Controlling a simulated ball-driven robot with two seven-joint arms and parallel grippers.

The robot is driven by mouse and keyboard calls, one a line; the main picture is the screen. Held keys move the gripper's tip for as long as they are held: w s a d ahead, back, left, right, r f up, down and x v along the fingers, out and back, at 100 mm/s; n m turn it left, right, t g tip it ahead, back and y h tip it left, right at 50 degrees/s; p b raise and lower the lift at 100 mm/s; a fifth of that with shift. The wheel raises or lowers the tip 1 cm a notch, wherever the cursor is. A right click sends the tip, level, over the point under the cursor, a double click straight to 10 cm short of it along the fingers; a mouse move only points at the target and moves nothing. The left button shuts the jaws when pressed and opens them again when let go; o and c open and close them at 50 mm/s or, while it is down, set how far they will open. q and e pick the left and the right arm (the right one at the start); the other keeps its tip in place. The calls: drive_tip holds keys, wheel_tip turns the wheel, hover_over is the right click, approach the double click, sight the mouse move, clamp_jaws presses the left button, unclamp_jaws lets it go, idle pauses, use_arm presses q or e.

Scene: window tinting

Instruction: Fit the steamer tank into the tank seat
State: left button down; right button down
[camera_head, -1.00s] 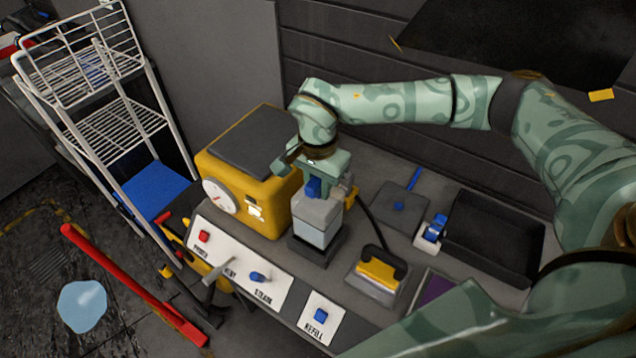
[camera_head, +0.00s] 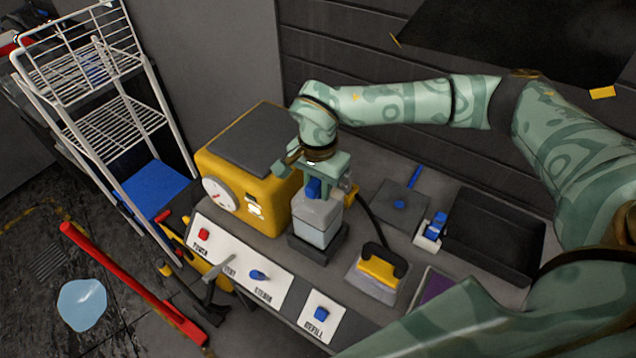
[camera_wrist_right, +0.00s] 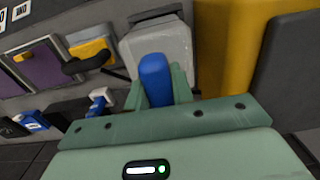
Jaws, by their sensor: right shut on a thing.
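The steamer tank (camera_head: 318,218) is a pale grey, partly clear box with a blue handle on top. It stands upright at the dark tank seat (camera_head: 330,250) beside the yellow steamer; I cannot tell whether it is fully down. My right gripper (camera_head: 314,184) is above it, shut on its blue handle. In the right wrist view, the blue handle (camera_wrist_right: 155,78) sits between the green fingers and the tank (camera_wrist_right: 160,50) lies beyond. My left gripper is not in view.
The yellow steamer (camera_head: 280,210) stands left of the tank. In front are a white control panel (camera_head: 240,268) and a refill button (camera_head: 321,314). An iron-like tool (camera_head: 377,276), a blue-and-white clip (camera_head: 433,230) and a black tray (camera_head: 495,240) lie to the right.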

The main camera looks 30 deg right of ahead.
sight(318, 199)
drive_tip(key=shift+f+b, duration=1.3)
drive_tip(key=shift+f, duration=0.95)
drive_tip(key=c, duration=1.1)
unclamp_jaws()
wheel_tip(318, 199, up, 16)
drive_tip(key=shift+r, duration=0.15)
